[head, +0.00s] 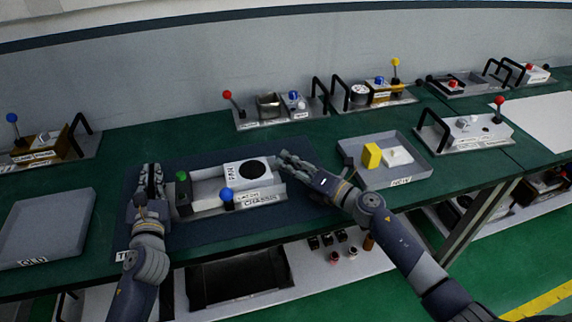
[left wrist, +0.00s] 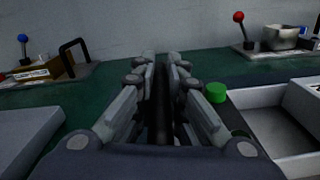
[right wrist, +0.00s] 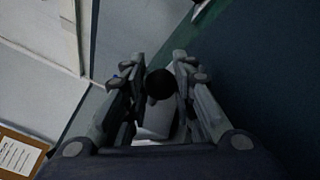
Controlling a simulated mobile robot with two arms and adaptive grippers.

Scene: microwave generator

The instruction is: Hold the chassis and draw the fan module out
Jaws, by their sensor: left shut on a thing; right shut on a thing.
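The grey chassis (head: 265,208) lies on a dark mat, with a green knob (head: 182,176) at its left end and a blue knob (head: 227,195) by the LATCH label. The white fan module (head: 235,171), with its round black fan, sits in the right part of the chassis. My left gripper (head: 150,176) is at the chassis's left end, shut on a dark upright bar (left wrist: 161,105). My right gripper (head: 287,160) is at the fan module's right side. In the right wrist view its fingers close around a dark round-ended part before a pale body; the exact contact is hidden.
The left end of the chassis interior is open. A grey tray marked OLD (head: 45,228) stands at left. A tray marked NEW (head: 405,175) at right holds a yellow block (head: 371,156) and a white part. Lever fixtures line the bench's back.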

